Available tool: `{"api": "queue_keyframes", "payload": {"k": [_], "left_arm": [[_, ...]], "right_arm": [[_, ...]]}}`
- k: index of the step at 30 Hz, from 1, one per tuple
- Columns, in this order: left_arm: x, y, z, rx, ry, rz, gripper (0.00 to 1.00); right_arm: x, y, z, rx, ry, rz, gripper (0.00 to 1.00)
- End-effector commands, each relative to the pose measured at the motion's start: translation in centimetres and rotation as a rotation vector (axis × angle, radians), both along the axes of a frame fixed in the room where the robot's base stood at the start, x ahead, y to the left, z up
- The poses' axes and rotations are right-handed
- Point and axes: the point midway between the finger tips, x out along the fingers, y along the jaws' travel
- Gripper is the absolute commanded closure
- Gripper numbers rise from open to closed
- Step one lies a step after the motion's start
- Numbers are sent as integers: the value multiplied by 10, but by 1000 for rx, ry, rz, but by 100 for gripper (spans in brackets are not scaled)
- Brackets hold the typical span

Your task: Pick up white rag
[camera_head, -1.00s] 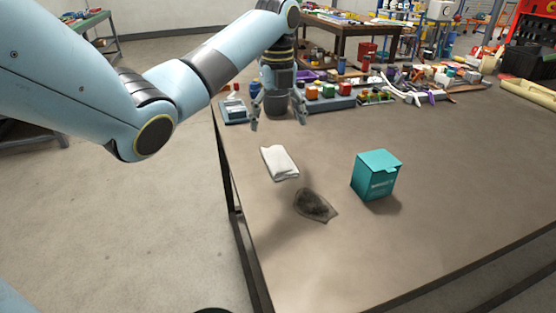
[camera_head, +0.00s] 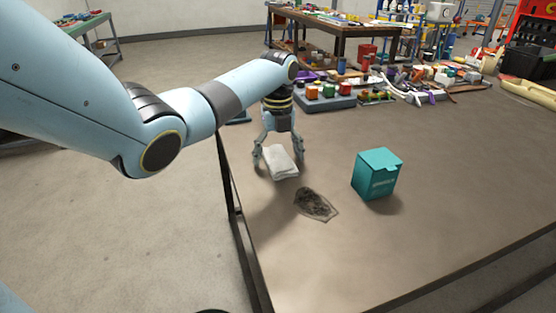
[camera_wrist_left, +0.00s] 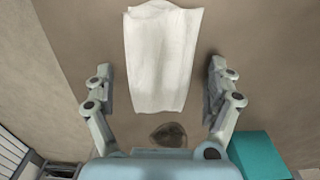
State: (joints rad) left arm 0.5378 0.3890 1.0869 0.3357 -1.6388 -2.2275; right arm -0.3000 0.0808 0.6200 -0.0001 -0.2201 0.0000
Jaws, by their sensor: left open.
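The white rag (camera_head: 281,163) lies folded on the table near its left edge. My left gripper (camera_head: 279,168) is open and points down over the rag, with one finger on each side of it. In the left wrist view the rag (camera_wrist_left: 160,60) lies between the two spread fingers (camera_wrist_left: 152,75), with clear gaps at both sides. I cannot tell the exact height of the fingertips above the table. My right gripper is not in view.
A dark, crumpled dirty rag (camera_head: 316,204) lies just in front of the white rag. A teal box (camera_head: 377,174) stands to the right. Blocks, tools and small parts crowd the table's back. The table (camera_head: 420,220) is bare at the front right.

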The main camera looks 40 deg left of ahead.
Motion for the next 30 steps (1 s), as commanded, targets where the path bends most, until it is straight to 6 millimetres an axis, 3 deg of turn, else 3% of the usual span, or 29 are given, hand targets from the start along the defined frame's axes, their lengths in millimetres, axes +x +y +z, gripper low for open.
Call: {"api": "queue_keyframes", "payload": {"k": [3,17,25,30], "left_arm": [[0,0,0,0,0,0,12],[0,0,1,1,0,0,72],[0,0,2,0,-1,0,73],[1,1,15,1,-2,1,73]], "right_arm": [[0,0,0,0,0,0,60],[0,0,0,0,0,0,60],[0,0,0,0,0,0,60],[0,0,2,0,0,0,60]]}}
